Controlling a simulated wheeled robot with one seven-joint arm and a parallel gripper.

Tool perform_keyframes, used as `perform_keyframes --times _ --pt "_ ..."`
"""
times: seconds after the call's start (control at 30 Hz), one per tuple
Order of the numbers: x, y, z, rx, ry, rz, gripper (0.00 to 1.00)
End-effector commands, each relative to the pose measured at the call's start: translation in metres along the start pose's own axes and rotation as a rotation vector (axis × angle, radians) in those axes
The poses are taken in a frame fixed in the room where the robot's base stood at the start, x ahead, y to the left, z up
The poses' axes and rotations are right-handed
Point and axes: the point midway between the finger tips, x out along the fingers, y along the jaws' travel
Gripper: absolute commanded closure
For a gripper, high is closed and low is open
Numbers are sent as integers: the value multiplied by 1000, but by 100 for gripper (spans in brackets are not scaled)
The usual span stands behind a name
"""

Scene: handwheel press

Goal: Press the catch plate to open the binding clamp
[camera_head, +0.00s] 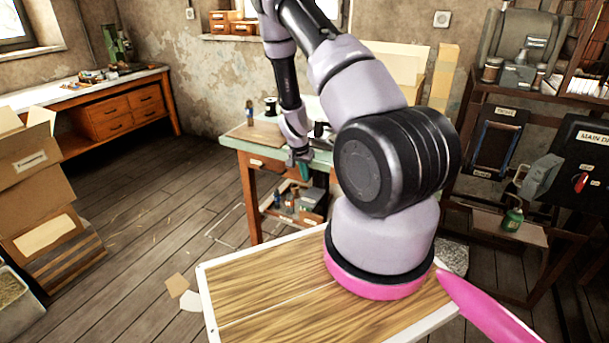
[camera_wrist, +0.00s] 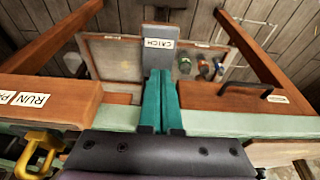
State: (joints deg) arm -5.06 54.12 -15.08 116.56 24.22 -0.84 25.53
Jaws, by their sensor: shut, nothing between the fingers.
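The catch plate (camera_wrist: 158,64) is a grey upright plate with a white CATCH label, at the top middle of the wrist view. My gripper (camera_wrist: 160,74) has teal fingers pressed together with nothing between them. Its fingertips overlap the lower part of the plate in the picture; I cannot tell whether they touch it. In the head view my gripper (camera_head: 304,170) hangs at the front edge of the green-topped bench (camera_head: 236,143), and the plate cannot be made out. I cannot identify the binding clamp in either view.
A wooden block labelled RUN (camera_wrist: 50,98) and a yellow part (camera_wrist: 38,142) lie left of my fingers. A drawer front with a dark handle (camera_wrist: 240,88) is at right. Several bottles (camera_wrist: 203,66) stand on the lower shelf. A black panel (camera_head: 583,165) stands far right.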

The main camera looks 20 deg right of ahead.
Motion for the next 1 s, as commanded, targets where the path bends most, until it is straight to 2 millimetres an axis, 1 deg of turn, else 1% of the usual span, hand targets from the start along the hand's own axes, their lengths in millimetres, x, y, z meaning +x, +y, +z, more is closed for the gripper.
perform_keyframes --times 0.03,0.2,0.3,0.43,0.63,1.0 --pt "13 2 1 1 -4 3 100" --pt "50 1 1 0 -3 2 100" --pt "69 1 2 0 -2 2 100" --pt "87 1 8 -2 -2 1 100" --pt "100 0 12 -1 -1 0 100" --pt "101 0 12 -1 -1 0 100"
